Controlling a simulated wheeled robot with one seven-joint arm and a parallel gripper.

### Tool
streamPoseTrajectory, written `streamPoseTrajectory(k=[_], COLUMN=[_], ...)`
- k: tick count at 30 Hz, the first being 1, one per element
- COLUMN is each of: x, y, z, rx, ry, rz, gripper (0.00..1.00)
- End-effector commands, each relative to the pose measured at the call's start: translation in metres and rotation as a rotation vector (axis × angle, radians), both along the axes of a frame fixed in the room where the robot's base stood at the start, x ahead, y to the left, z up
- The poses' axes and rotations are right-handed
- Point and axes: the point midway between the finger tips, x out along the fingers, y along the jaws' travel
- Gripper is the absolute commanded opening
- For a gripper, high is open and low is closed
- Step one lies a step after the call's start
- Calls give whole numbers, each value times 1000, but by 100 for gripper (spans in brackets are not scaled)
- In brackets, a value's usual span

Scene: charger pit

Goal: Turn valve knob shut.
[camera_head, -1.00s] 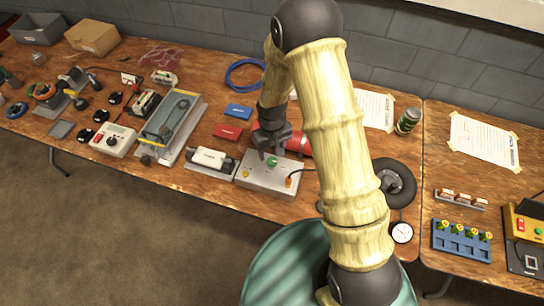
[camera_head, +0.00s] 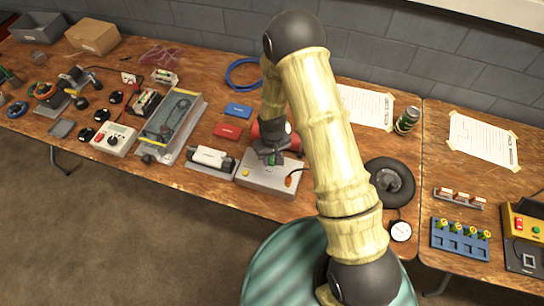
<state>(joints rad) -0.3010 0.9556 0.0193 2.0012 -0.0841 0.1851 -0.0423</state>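A grey box (camera_head: 268,181) sits on the wooden workbench near its front edge. It has a green knob (camera_head: 273,160) on top, a yellow button (camera_head: 246,174) at its left and an orange plug or lever (camera_head: 290,180) at its right. I take the green knob to be the valve knob. My gripper (camera_head: 271,158) points down over it, with its dark fingers at the knob. They partly hide it, and only a bit of green shows. I cannot tell whether the fingers touch or grip it.
A red cylinder (camera_head: 293,137) lies close behind the box. A small device on a grey base (camera_head: 211,160) stands to its left. Red (camera_head: 228,131) and blue (camera_head: 238,110) blocks lie behind. A black wheel (camera_head: 389,182) and a gauge (camera_head: 401,231) are to the right.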

Motion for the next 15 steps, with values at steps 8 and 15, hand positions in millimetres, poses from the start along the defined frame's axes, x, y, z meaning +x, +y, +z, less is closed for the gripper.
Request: streamPoseTrajectory(k=[8, 15], x=[0, 0], y=[0, 0], z=[0, 0], rx=[0, -1], ry=[0, 1], rz=[-21, -108], gripper=[11, 11])
